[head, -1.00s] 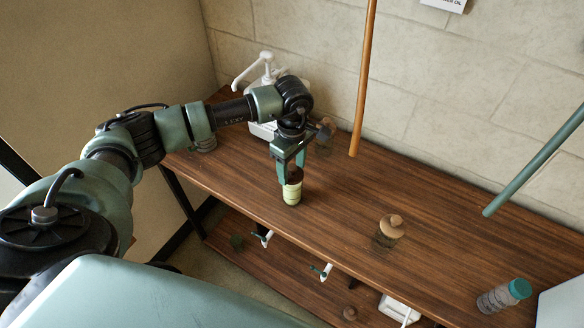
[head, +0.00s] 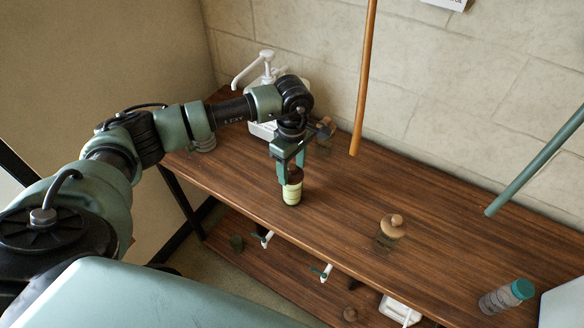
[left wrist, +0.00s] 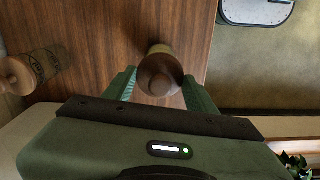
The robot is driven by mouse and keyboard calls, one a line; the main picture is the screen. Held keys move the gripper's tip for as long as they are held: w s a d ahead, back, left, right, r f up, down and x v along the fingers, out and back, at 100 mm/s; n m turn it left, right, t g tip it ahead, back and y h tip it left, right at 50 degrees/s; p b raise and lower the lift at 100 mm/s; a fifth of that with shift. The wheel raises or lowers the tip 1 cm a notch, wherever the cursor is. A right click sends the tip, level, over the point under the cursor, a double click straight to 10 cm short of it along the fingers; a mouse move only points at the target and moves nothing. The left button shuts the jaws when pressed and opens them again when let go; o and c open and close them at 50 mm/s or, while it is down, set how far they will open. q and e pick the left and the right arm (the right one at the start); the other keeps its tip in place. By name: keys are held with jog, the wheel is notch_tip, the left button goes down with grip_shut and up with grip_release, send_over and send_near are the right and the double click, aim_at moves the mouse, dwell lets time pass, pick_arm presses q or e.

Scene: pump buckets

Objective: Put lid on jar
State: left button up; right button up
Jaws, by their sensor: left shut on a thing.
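My left gripper (head: 287,170) points down over the front left of the wooden shelf, shut on a dark brown lid with a round knob. In the left wrist view the lid (left wrist: 158,73) sits between the two green fingers (left wrist: 158,84). Directly below it is a jar (head: 292,190) with a pale yellow-green label, upright on the shelf top. The lid appears to rest on the jar's mouth; the fingers hide much of the join, so I cannot tell whether it is fully seated. My right gripper is not in view.
A glass jar with a wooden lid (head: 391,228) stands to the right. Another lidded jar (head: 325,130) and a white pump bottle (head: 266,75) are behind the gripper. The shelf (head: 350,190) between jars is clear.

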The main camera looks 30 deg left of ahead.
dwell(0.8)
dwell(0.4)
pick_arm(q)
jog(key=o, duration=1.8)
jog(key=shift+r+p, duration=1.45)
jog(key=shift+r, duration=2.05)
grip_shut()
